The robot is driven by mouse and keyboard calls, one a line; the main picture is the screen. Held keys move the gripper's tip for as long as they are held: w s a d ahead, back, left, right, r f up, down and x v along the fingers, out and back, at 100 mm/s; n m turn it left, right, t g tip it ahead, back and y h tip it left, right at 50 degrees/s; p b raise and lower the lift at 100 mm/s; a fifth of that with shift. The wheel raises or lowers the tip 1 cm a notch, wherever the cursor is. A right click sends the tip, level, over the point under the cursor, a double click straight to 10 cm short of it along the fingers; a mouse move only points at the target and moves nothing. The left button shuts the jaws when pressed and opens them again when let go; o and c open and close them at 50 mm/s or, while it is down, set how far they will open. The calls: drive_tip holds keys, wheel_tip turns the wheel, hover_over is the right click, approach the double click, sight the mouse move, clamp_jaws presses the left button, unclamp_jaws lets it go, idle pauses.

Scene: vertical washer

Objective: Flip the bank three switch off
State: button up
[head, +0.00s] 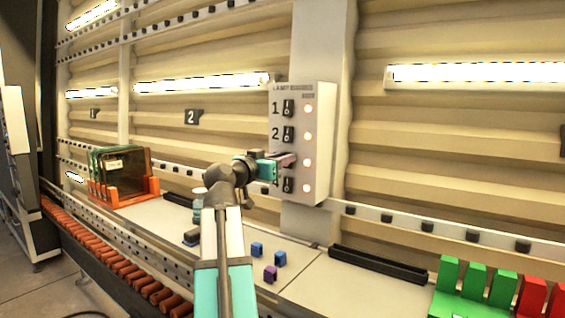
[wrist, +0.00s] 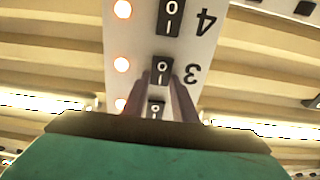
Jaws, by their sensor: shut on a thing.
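A grey lamp panel (head: 320,150) on the wall post carries a column of numbered black switches with a glowing lamp beside each. The bank three switch (wrist: 161,68) shows in the wrist view beside the upside-down 3, with O and I marks; its position is hard to tell. In the head view my gripper (head: 288,160) covers it. In the wrist view my gripper (wrist: 160,82) has its fingertips on either side of this switch, shut on it. The row-three lamp (head: 308,162) is lit.
Switch 1 (head: 288,108) and switch 2 (head: 288,135) are above my gripper, and switch 4 (head: 288,185) is just below. The bench (head: 310,275) below holds small blue and purple blocks, an orange rack (head: 125,193) and green blocks (head: 475,280).

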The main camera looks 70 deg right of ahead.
drive_tip(key=shift+a+f+g+h+b, duration=0.15)
drive_tip(key=shift+h+b, duration=0.5)
drive_tip(key=shift+b, duration=2.15)
drive_tip(key=shift+d+f+g+h+b, duration=0.1)
drive_tip(key=shift+f+g+h+b, duration=0.35)
drive_tip(key=shift+b, duration=2.35)
drive_tip(key=shift+a+t+h+b, duration=0.1)
drive_tip(key=shift+h+b, duration=0.7)
drive_tip(key=shift+b, duration=2)
drive_tip(key=o, duration=1)
drive_tip(key=shift+o, duration=0.2)
drive_tip(key=b+v, duration=0.1)
drive_tip(key=v, duration=1.2)
drive_tip(key=shift+a, duration=0.4)
